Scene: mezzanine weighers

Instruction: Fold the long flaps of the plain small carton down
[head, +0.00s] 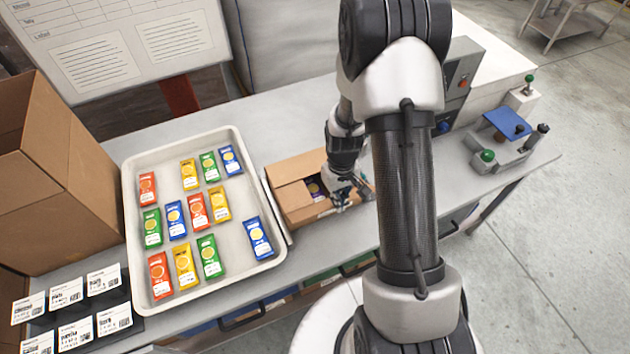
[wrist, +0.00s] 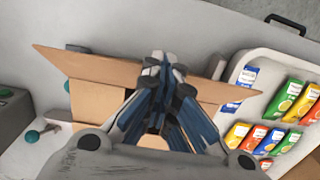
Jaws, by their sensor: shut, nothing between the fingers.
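The plain small carton (head: 292,200) stands on the grey bench, right of the white tray, with part of its top open. A dark purple item (head: 315,188) shows in the opening. In the wrist view, a long flap (wrist: 85,66) spreads outward along the carton's upper side, and short flaps (wrist: 97,102) appear folded inward. My gripper (head: 343,200) is over the right part of the carton, fingers shut and empty. In the wrist view its fingers (wrist: 160,75) cover the middle of the carton. Whether they touch a flap I cannot tell. The other long flap is largely hidden.
The white tray (head: 137,270) holds several coloured packets. A large brown carton (head: 60,180) stands at the left, with label cards (head: 70,292) in front. A device with green knobs (head: 488,156) sits at the right bench end. A whiteboard (head: 125,45) stands behind.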

